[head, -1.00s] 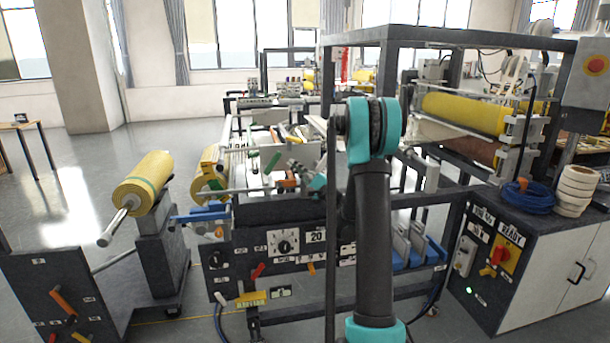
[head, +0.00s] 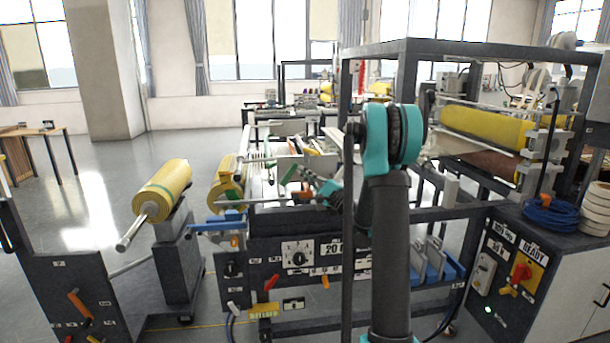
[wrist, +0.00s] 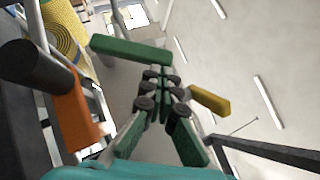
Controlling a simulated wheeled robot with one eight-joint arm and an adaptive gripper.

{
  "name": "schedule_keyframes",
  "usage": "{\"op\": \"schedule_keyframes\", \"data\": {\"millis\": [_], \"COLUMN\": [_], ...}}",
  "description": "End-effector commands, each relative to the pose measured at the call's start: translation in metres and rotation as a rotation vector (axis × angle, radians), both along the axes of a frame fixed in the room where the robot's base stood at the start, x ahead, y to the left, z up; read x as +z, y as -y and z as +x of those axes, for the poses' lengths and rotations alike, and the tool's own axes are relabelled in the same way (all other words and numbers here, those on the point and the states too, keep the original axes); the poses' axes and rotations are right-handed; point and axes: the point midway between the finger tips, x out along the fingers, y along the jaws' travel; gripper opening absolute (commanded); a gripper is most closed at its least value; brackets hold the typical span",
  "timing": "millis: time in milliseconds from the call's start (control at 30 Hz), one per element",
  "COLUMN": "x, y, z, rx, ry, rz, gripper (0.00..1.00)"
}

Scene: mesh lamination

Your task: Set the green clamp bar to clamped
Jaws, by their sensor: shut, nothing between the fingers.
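The green clamp bar (head: 289,174) is a short green bar on the near side of the machine, tilted with its upper end to the right in the head view. In the wrist view the green bar (wrist: 130,50) lies across the upper left, close to my fingertips. My gripper (wrist: 160,76) is shut with its fingers together and empty. The bar appears just beyond and left of the fingertips; I cannot tell whether they touch. In the head view my gripper (head: 316,186) is small, right of the bar and partly hidden by my arm.
An orange block (wrist: 78,112) and a dark cylinder (wrist: 35,65) are close on the left in the wrist view. A yellow bar (wrist: 210,98) is to the right. A yellow roll (head: 164,188) stands left of the machine. The frame post and beam are at right.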

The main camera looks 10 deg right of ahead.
Motion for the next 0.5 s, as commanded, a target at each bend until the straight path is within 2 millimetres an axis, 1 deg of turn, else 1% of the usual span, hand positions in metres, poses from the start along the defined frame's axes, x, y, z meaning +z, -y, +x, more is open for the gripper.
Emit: {"op": "schedule_keyframes", "data": {"millis": [267,500], "x": [0.004,0.013], "y": [-0.003,-0.009], "z": [0.0,-0.001], "rx": [0.002,0.001], "ry": [0.001,0.0], "rz": [-0.047,-0.163], "gripper": [0.0,0.0]}}
